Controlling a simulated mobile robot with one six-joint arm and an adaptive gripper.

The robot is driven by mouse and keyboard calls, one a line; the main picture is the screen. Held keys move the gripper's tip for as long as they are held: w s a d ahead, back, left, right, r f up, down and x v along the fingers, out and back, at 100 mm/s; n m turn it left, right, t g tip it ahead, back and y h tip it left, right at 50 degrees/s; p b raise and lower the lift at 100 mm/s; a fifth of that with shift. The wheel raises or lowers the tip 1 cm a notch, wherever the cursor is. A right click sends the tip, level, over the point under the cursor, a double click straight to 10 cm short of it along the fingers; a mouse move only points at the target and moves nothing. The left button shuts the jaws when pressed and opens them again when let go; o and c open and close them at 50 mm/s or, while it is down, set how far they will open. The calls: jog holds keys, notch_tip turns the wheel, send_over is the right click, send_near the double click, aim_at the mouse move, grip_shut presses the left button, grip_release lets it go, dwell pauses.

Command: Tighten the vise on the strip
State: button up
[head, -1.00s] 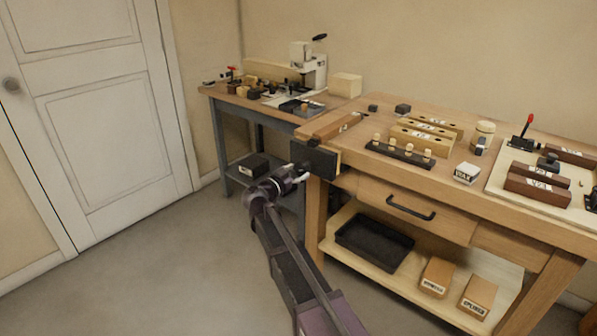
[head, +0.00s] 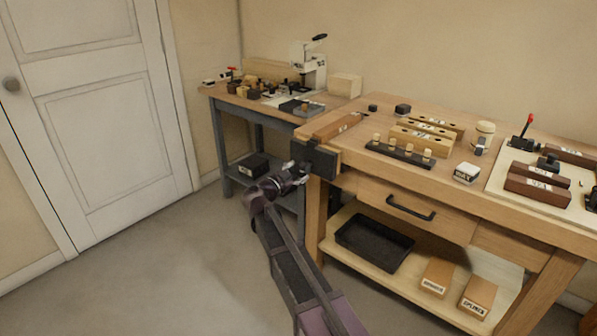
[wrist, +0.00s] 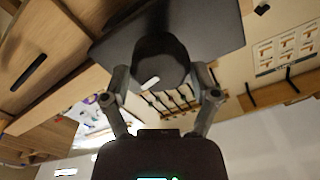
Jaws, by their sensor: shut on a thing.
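The vise (head: 322,161) is on the left end of the wooden bench, with a dark front jaw plate. A reddish-brown wooden strip (head: 334,126) lies along the top there; I cannot tell how tightly the jaws bear on it. My gripper (head: 296,170) is at the vise's outer face, low on its left side. In the wrist view my gripper (wrist: 163,85) has its two fingers closed on either side of a dark round vise knob (wrist: 158,60). The dark jaw plate (wrist: 215,25) is just behind the knob. The knob is mostly hidden in the head view.
The bench top (head: 375,172) holds a peg rack (head: 400,153), wooden blocks, a wax box (head: 467,173) and a pale board of tools. A drawer handle (head: 397,208) sticks out below. A side table (head: 225,103) stands behind left. Open floor lies left.

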jog(key=shift+d+m, duration=0.15)
jog(key=shift+m, duration=0.15)
jog(key=shift+m, duration=1.8)
jog(key=o, duration=0.9)
jog(key=shift+v, duration=3.55)
jog(key=shift+n, duration=0.4)
